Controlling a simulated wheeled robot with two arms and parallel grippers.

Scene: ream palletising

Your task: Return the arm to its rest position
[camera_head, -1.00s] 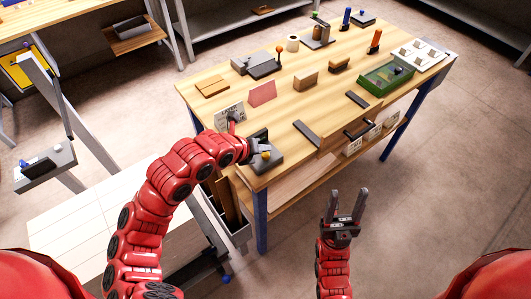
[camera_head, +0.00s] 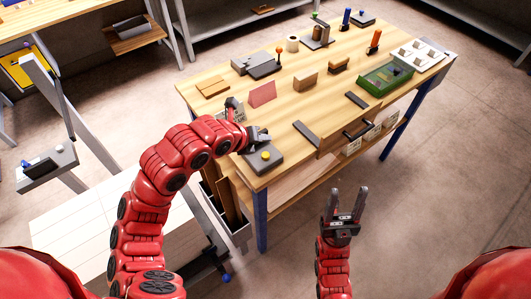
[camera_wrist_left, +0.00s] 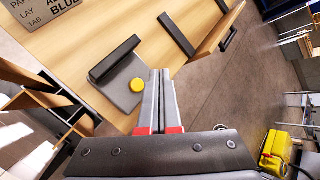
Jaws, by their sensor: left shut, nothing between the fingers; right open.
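My left gripper (camera_head: 262,134) is at the near left corner of the wooden workbench (camera_head: 222,82) in the head view. In the left wrist view its two fingers (camera_wrist_left: 160,92) lie together with nothing between them. A grey block device with a yellow button (camera_wrist_left: 136,86) sits on the bench just beside the fingertips; it also shows below the gripper in the head view (camera_head: 264,158). Whether the fingers touch it is not clear. My right gripper (camera_head: 346,203) is open and empty over the floor in front of the bench.
A lettered sign (camera_wrist_left: 52,10) stands on the bench near my left arm. A pink block (camera_head: 262,95), wooden blocks and a green tray (camera_head: 386,78) lie further back. A white-topped surface (camera_head: 85,215) is at the left. Floor in front of the bench is clear.

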